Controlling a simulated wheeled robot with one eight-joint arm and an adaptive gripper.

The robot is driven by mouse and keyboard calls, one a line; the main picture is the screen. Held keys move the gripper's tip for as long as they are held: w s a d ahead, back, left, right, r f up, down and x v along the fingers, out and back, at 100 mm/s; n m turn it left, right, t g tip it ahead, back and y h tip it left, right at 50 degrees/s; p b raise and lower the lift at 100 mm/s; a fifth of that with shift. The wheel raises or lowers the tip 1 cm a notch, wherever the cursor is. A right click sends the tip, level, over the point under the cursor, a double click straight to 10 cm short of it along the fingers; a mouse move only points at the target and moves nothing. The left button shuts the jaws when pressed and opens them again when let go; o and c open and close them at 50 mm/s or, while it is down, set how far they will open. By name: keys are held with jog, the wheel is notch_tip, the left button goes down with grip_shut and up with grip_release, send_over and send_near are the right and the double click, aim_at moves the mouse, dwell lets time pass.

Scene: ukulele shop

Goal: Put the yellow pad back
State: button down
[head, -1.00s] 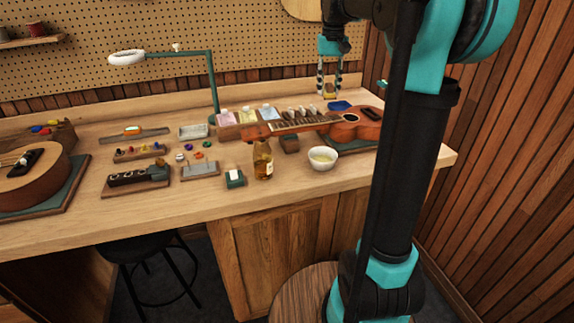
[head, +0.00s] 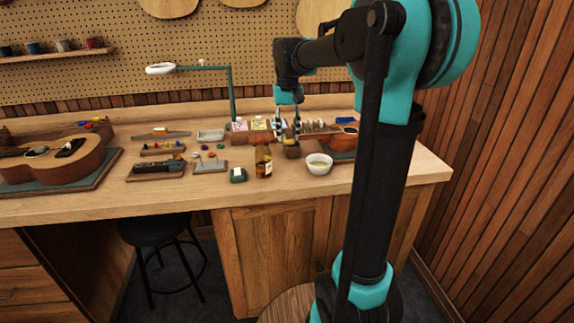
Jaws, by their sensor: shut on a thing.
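My gripper (head: 289,138) is above the middle-right of the workbench, pointing down. It is shut on the small yellow pad (head: 291,142), which shows between its fingertips. The pad is just above or touching a small dark wooden block (head: 292,152); I cannot tell which. The gripper partly hides the ukulele (head: 345,139) behind it and the right end of a rack of pale packets (head: 240,126).
An amber bottle (head: 263,162) and a white bowl (head: 319,164) stand near the front of the block. A blue pad (head: 346,120) lies at the back right. A green lamp post (head: 231,95) rises behind. Bare bench (head: 190,199) lies along the front edge.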

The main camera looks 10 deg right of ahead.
aim_at(288, 171)
notch_tip(288, 171, down, 12)
jog(key=shift+r, duration=0.2)
jog(key=shift+f, duration=0.1)
dwell(0.3)
jog(key=c, duration=1.1)
grip_release()
notch_tip(288, 171, up, 12)
jog(key=shift+r, duration=0.15)
